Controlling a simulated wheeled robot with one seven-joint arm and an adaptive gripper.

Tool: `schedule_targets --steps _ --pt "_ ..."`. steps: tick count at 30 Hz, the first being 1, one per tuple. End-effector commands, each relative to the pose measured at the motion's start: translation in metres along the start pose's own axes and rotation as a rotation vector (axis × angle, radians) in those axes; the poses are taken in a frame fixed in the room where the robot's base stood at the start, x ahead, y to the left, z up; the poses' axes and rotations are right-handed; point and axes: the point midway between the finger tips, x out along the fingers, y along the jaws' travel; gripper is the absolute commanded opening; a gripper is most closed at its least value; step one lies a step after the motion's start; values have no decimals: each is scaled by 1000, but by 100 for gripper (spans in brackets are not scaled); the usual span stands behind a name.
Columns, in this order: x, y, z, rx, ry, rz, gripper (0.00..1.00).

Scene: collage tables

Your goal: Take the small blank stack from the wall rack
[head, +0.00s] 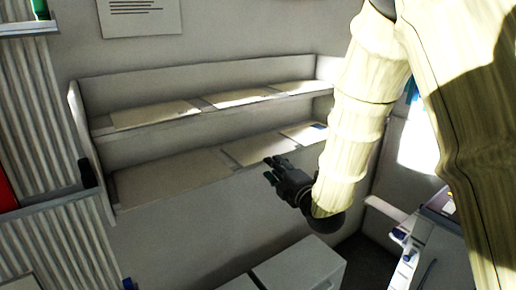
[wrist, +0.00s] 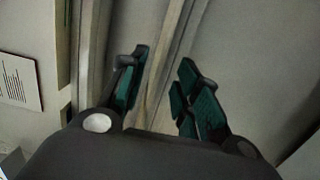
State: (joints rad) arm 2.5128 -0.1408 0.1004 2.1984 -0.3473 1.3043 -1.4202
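The wall rack (head: 88,112) has two sloping shelves with flat pale stacks in the head view. The upper shelf holds a wide stack (head: 155,115) at left, a middle one (head: 236,99) and one at right (head: 300,88). The lower shelf holds a wide stack (head: 170,178), a middle stack (head: 258,151) and a smaller stack (head: 304,132) with a dark bluish mark at right. I cannot tell which is the small blank one. My gripper (head: 268,168) is in front of the lower shelf, near the middle stack. In the wrist view its fingers (wrist: 160,92) are apart, with pale edges behind them.
Pale boxes or cabinets (head: 300,265) stand below the rack. A white table with small blue items (head: 405,255) is at lower right. Corrugated panels (head: 45,115) stand at left. A printed notice (head: 140,14) hangs above the rack.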

Motion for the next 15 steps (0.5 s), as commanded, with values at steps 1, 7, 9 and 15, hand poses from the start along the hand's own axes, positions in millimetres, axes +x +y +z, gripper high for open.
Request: schedule_targets --steps 1,7,9,15 --pt "2 0 0 1 0 -1 32" --pt "15 1 0 3 0 -1 32" --pt "23 1 -1 5 0 -2 32" --pt "46 -1 -1 3 -1 -1 32"
